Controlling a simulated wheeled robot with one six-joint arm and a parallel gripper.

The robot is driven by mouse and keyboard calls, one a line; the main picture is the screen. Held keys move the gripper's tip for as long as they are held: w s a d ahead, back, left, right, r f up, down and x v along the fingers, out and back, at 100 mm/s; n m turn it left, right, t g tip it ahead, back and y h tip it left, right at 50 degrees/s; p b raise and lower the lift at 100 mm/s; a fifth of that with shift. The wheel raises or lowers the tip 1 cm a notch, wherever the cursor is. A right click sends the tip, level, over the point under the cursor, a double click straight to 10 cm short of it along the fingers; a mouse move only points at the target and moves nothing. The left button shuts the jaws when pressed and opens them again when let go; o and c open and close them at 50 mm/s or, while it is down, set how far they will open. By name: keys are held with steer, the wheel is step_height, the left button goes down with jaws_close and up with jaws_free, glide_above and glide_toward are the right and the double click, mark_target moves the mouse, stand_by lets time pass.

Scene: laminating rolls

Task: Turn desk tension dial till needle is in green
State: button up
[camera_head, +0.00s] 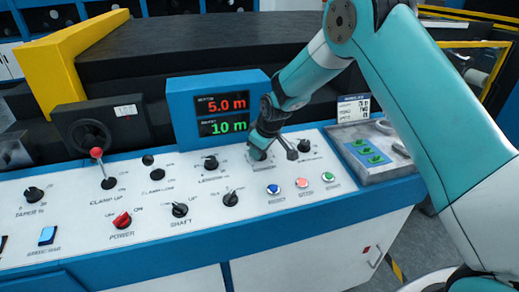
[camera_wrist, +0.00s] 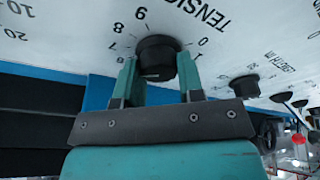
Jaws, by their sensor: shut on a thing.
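The tension dial (camera_wrist: 157,57) is a black round knob on the white panel, beside the printed word TENSION and a ring of numbers, in the wrist view. My gripper (camera_wrist: 158,72) has one finger on each side of it and is shut on it. In the head view my gripper (camera_head: 262,153) is down on the desk panel just below the display, and it hides the dial. I cannot make out a needle or a green zone in either view.
A blue-framed display (camera_head: 221,116) reading 5.0 m and 10 m stands just behind my gripper. Several other knobs, a red-topped lever (camera_head: 98,154), a red power switch (camera_head: 122,220) and coloured buttons (camera_head: 302,183) share the panel. A grey tray (camera_head: 385,172) is at the right.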

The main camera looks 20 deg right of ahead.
steer(key=o, duration=0.9)
steer(key=shift+s+f, duration=0.15)
steer(key=shift+f, duration=0.25)
steer(key=shift+r, duration=0.15)
steer(key=shift+r, duration=0.2)
steer(key=b+v, duration=0.3)
steer(key=v, duration=1.4)
steer(key=shift+s, duration=0.1)
steer(key=s+a+g+y, duration=0.1)
steer(key=s+a, duration=0.1)
steer(key=s, duration=0.9)
steer(key=s+a+g, duration=0.1)
steer(key=s+a, duration=0.1)
steer(key=s, duration=0.9)
steer(key=s+a+m+g+y, duration=0.1)
steer(key=s+a, duration=0.2)
steer(key=s, duration=0.8)
steer(key=shift+s+r+g+y, duration=0.15)
steer(key=shift+r+g+y, duration=0.15)
steer(key=shift+r+g, duration=0.1)
